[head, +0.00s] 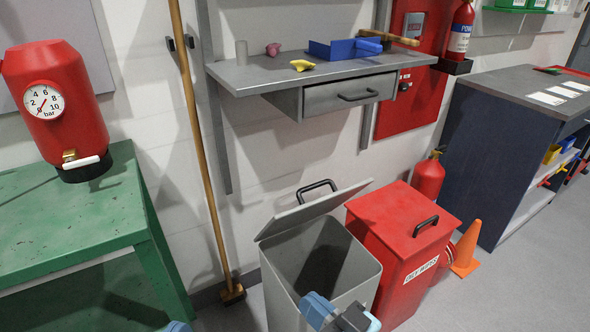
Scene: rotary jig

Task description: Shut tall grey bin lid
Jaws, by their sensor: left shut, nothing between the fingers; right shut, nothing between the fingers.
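The tall grey bin (352,265) stands on the floor in the lower middle of the head view, and its dark inside shows. Its grey lid (312,211) is raised and tilted along the back of the opening, with a black handle (317,185) on its far side. My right gripper (338,316) is at the bottom edge, in front of the bin and overlapping its front in the picture. It is shut and empty, and no contact with the bin or lid can be seen. Only a small blue piece of my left arm shows at the bottom edge; its fingers are out of view.
A red lidded bin (394,255) stands close on the grey bin's right, with an orange cone (466,250) beyond. A grey wall shelf (280,74) with a drawer hangs above. A broom (203,150) leans on the wall. A green table (70,215) stands left.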

